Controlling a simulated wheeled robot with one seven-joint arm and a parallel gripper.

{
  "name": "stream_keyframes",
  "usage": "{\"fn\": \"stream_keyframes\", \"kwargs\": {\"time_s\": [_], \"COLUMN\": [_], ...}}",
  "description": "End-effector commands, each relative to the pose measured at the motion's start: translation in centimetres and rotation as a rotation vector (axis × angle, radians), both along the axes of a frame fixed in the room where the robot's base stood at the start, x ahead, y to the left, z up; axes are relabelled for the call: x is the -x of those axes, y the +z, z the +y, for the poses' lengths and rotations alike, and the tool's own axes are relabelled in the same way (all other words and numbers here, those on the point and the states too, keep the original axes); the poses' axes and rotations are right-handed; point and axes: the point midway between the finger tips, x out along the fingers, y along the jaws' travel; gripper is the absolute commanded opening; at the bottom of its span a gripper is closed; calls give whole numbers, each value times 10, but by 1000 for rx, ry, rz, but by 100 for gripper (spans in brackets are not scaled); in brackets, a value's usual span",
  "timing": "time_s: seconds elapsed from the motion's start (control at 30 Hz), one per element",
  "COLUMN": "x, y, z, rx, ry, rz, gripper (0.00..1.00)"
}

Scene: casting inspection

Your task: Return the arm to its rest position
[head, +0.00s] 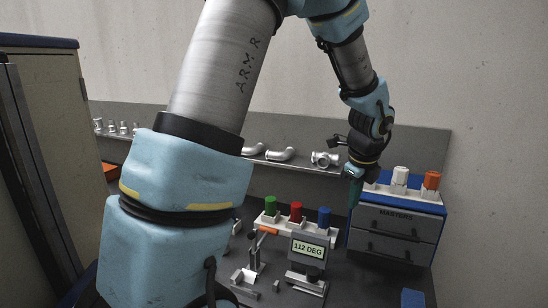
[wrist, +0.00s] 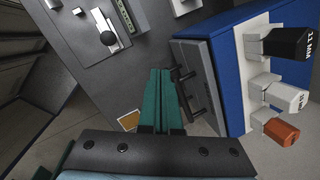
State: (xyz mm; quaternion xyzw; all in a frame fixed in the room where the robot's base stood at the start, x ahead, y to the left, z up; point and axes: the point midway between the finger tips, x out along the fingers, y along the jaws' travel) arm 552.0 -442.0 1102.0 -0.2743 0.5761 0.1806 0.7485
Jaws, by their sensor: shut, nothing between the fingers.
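My arm spans the head view, with a large light-blue and grey link in front and the forearm reaching down at the right. My gripper (head: 355,190) hangs beside the left end of the blue-topped drawer cabinet marked MASTERS (head: 394,235). In the wrist view, the green fingers of my gripper (wrist: 160,75) lie together with nothing between them. The cabinet's blue side (wrist: 216,60) is right of the fingers in that view, and its dark handles are close to the fingertips. I cannot tell if they touch.
A display reading 112 DEG (head: 308,248) stands on the dark bench, below a rack with green, red and blue plugs (head: 296,212). White and orange plugs (head: 431,180) stand on the cabinet. Metal castings (head: 280,154) line the back shelf. A tall cabinet (head: 50,130) is at left.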

Motion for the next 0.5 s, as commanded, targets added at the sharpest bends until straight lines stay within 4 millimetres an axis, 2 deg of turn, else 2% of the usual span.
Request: {"fn": "stream_keyframes", "kwargs": {"time_s": [0.03, 0.1, 0.17, 0.2, 0.3, 0.4, 0.5], "x": [-2, 1, 6, 12, 31, 53, 72], "y": [-6, -11, -15, -19, -27, -34, -40], "z": [37, 81, 117, 140, 192, 231, 257], "rx": [41, 101, 155, 189, 277, 353, 415], "ry": [210, 509, 766, 940, 1367, 1745, 2038], "rz": [22, 52, 73, 86, 110, 127, 134], "gripper": [0, 0, 0, 0, 0, 0, 0]}}
